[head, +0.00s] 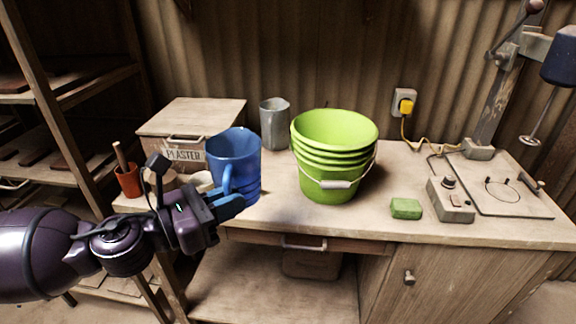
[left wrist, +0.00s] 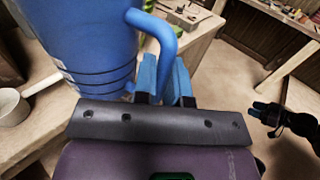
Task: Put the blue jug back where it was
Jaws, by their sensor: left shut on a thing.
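The blue jug (head: 236,152) is upright at the left part of the workbench, in front of the plaster box. Its handle faces my left gripper. My left gripper (head: 228,204) is shut on the handle; in the left wrist view the blue fingers (left wrist: 165,82) close around the lower part of the handle, beside the jug's body (left wrist: 85,45). I cannot tell whether the jug's base touches the bench. My right gripper (left wrist: 263,112) shows small at the right of the left wrist view, away from the jug; its opening is unclear.
The workbench (head: 300,215) also holds a plaster box (head: 190,120), a grey cup (head: 274,125), stacked green buckets (head: 333,150), a green sponge (head: 406,208) and a press (head: 500,190). A red pot (head: 128,181) stands left of the jug. Bare bench lies between buckets and front edge.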

